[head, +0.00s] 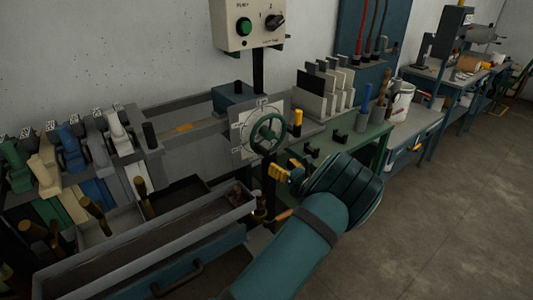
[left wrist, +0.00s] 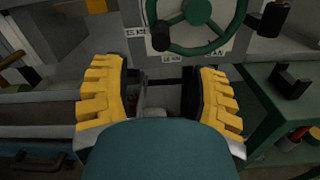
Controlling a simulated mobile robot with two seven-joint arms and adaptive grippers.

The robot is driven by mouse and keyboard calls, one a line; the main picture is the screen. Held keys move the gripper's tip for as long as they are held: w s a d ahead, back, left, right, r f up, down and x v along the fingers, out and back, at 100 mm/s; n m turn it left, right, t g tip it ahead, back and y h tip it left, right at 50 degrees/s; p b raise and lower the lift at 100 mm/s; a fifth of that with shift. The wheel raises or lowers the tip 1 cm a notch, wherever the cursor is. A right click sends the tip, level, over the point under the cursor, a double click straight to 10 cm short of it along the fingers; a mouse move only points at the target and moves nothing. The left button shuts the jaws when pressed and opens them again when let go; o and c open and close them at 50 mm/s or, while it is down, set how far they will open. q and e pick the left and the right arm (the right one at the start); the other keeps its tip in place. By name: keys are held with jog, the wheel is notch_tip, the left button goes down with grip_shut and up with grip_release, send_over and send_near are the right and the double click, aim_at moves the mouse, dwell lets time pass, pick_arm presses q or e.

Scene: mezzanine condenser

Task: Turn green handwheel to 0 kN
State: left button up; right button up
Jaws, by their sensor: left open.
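The green handwheel (head: 268,133) is mounted in front of a pale square plate (head: 246,150) with small labels on the grey machine. In the left wrist view the wheel (left wrist: 222,45) is cut off by the top edge. A dark knob (left wrist: 160,36) shows at its left rim. Labels on the plate (left wrist: 168,58) include kN markings, too small to read surely. My left gripper (head: 288,172) is open and empty, below and slightly right of the wheel, apart from it. Its two yellow fingers (left wrist: 157,72) are spread below the wheel. My right gripper is out of view.
A control box (head: 247,22) with a green button and a selector knob is above the wheel. A long grey tray (head: 150,245) lies at lower left, near several coloured levers. A green bench (head: 375,140) with holders stands right. Floor at right is clear.

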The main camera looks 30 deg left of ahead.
aim_at(264, 152)
pick_arm(q)
jog(key=b+x, duration=0.1)
jog(key=x, duration=0.9)
jog(key=shift+w, duration=0.1)
jog(key=shift+c, duration=0.4)
grip_shut()
